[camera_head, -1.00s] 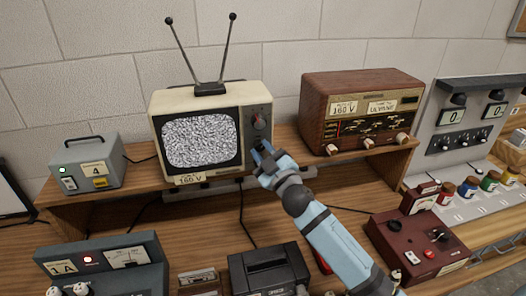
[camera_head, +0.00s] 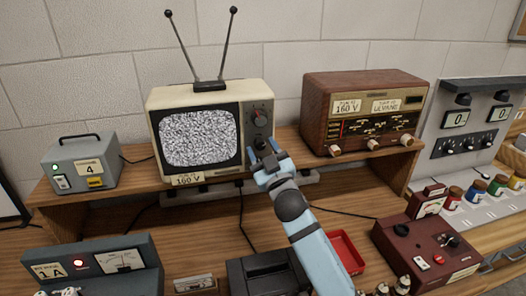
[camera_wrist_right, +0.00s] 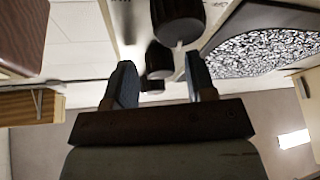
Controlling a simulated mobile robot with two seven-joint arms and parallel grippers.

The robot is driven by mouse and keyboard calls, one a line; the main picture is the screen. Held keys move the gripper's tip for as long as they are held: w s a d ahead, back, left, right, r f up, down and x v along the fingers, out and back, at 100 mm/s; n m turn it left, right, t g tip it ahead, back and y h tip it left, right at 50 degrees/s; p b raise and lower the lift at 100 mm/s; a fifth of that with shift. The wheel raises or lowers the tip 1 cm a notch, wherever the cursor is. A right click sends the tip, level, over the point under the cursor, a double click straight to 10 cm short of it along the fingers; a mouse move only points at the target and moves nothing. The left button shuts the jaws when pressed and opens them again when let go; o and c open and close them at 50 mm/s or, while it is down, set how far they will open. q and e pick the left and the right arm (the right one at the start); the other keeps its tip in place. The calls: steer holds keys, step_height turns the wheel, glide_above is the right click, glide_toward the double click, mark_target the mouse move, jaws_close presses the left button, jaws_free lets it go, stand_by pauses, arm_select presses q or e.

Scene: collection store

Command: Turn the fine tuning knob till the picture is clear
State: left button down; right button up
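The cream television (camera_head: 210,95) stands on the wooden shelf, its screen (camera_head: 200,138) full of grey static. A dial with a red mark (camera_head: 260,120) sits at the upper right of its front. A dark knob (camera_head: 260,142) shows below it, just above my right gripper (camera_head: 263,152). In the right wrist view, the gripper (camera_wrist_right: 162,80) is open, fingers apart. Several dark knobs in a row, the nearest (camera_wrist_right: 178,18) large, show between and above the fingers; contact cannot be told. No label shows which is fine tuning. My left gripper is not in view.
Below are a black device (camera_head: 265,272), a red tray (camera_head: 345,252) and a dark red box (camera_head: 425,250). Two antennas (camera_head: 203,50) rise above the television.

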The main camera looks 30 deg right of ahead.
steer(key=shift+s+f, duration=0.15)
steer(key=d+b+v, duration=0.1)
steer(key=b+v, duration=0.2)
steer(key=v, duration=1)
steer(key=shift+s+a, duration=0.2)
steer(key=shift+a, duration=0.3)
steer(key=shift+s+f, duration=0.1)
